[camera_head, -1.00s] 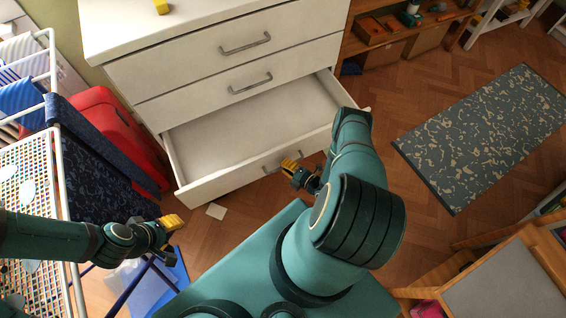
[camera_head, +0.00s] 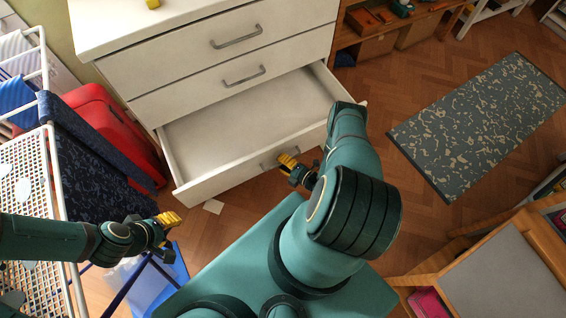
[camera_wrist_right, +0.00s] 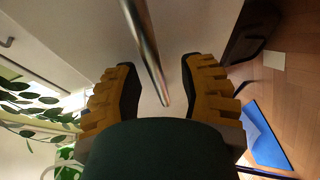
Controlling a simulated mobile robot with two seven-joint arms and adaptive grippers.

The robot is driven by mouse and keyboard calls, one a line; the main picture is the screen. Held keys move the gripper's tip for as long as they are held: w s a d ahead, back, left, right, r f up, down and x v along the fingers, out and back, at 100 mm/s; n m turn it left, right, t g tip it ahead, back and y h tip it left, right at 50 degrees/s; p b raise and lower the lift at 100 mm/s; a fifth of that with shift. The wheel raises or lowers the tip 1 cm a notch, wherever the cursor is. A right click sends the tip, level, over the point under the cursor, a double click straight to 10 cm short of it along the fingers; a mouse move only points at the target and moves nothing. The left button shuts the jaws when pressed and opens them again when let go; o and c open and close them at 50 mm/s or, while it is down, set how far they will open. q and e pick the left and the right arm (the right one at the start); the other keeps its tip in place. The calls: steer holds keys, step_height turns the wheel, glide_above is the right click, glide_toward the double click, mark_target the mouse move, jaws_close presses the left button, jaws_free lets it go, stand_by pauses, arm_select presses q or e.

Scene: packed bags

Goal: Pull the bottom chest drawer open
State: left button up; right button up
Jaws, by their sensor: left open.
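The white chest (camera_head: 200,65) stands at the top, with its bottom drawer (camera_head: 245,120) pulled well out and its empty interior showing. The drawer's handle (camera_head: 268,163) is on its front and partly hidden by my right gripper (camera_head: 287,161). In the right wrist view, the metal handle bar (camera_wrist_right: 147,50) runs between the two yellow fingers of my right gripper (camera_wrist_right: 160,92). Gaps show on both sides of the bar, so the fingers are apart and not clamped on it. My left gripper (camera_head: 169,219) is open and empty, low at the left, away from the chest.
A drying rack (camera_head: 55,180) and a red case (camera_head: 105,125) stand left of the chest. A patterned rug (camera_head: 480,125) lies at the right. A small pale card (camera_head: 213,207) lies on the floor before the drawer. Wooden furniture (camera_head: 500,270) fills the lower right.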

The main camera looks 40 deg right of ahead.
steer(key=v, duration=1.2)
steer(key=shift+s, duration=0.15)
stand_by(0.3)
